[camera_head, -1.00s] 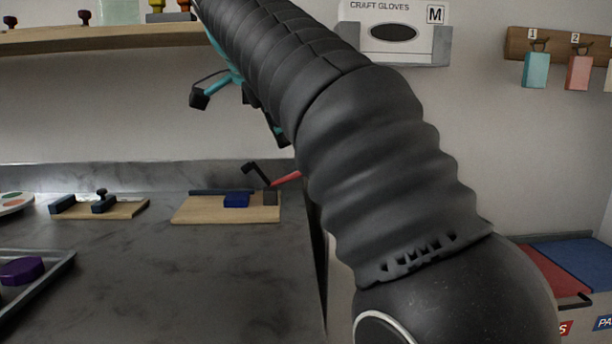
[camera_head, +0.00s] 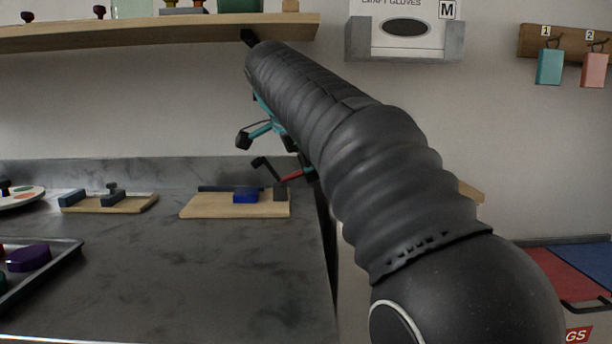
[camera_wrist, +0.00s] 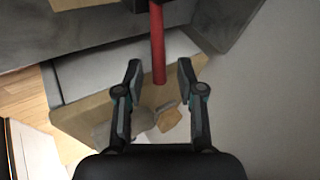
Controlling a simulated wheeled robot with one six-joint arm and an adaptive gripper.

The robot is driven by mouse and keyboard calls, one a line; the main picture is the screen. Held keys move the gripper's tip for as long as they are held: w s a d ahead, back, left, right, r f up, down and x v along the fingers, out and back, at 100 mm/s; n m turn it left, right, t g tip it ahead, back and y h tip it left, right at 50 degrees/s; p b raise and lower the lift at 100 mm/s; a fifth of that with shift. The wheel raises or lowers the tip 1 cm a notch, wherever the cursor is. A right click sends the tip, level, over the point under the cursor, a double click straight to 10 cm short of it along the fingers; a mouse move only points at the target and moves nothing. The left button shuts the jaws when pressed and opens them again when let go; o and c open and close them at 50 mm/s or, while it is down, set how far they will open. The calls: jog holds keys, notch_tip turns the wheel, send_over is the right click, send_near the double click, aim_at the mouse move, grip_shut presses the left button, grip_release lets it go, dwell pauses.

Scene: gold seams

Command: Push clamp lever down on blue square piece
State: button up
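The blue square piece (camera_head: 246,195) lies on a light wooden board (camera_head: 208,208) at the counter's right end. A clamp with a dark base block (camera_head: 280,191), a black arm and a red lever (camera_head: 292,176) stands at the board's right side. The red lever slants up to the right, and its end is hidden behind my arm. In the wrist view the red lever (camera_wrist: 157,40) reaches into the gap between the fingertips of my gripper (camera_wrist: 158,76). The fingers are apart, with visible space on both sides of the lever. The blue piece does not show in the wrist view.
A second wooden board (camera_head: 135,205) with dark blocks lies to the left. A tray (camera_head: 62,262) holds a purple piece (camera_head: 28,258). A shelf (camera_head: 180,32) hangs above.

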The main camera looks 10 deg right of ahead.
jog(key=shift+x, duration=0.9)
